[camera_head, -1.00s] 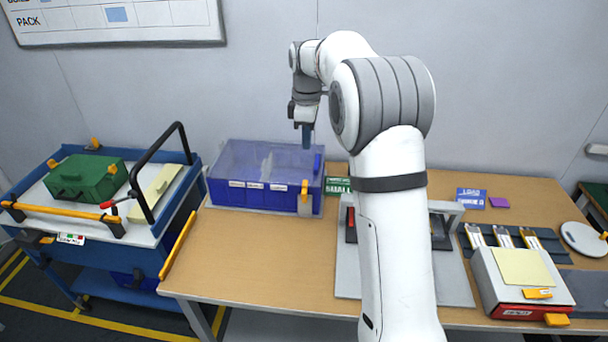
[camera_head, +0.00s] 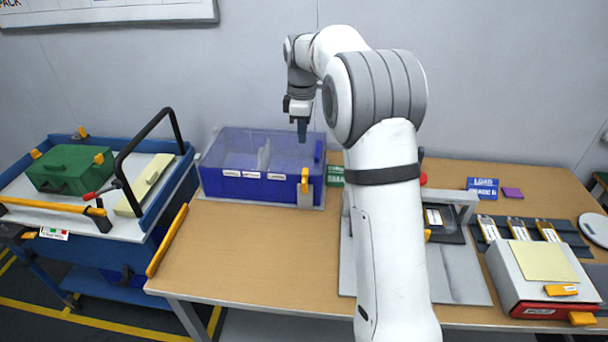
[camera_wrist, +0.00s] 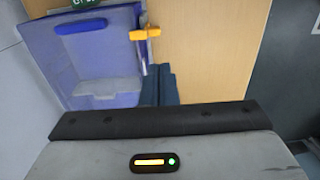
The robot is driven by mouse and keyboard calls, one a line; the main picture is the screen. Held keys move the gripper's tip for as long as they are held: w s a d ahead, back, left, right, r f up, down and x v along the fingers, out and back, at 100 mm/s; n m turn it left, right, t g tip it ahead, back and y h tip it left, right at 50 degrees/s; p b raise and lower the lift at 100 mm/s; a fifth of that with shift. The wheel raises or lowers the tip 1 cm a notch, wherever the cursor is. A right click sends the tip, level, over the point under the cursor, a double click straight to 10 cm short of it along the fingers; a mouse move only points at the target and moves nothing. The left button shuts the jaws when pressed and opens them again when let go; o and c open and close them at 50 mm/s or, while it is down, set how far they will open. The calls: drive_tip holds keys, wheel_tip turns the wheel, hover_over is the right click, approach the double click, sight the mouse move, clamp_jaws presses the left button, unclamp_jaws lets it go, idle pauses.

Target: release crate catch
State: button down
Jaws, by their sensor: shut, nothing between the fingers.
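The crate (camera_head: 240,187) is blue with a clear lid and stands at the back left of the table. Its orange catch (camera_head: 305,180) is upright on the front right, above a grey plate. The catch also shows at the top middle of the wrist view (camera_wrist: 145,34). My gripper (camera_head: 302,138) points down above the crate's right end, apart from the catch in the head view. Its dark fingers (camera_wrist: 158,85) are together and empty in the wrist view, just below the catch in the picture. I cannot tell the exact gap.
A blue cart with a green case (camera_head: 68,170) and a black handle (camera_head: 150,150) stands at left. A grey fixture (camera_head: 460,275), pouch cells (camera_head: 518,228) and a white box (camera_head: 535,285) are on the right. The table front between crate and fixture is clear.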

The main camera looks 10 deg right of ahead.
sight(303, 183)
wheel_tip(303, 183, down, 14)
drive_tip(key=shift+p, duration=1.05)
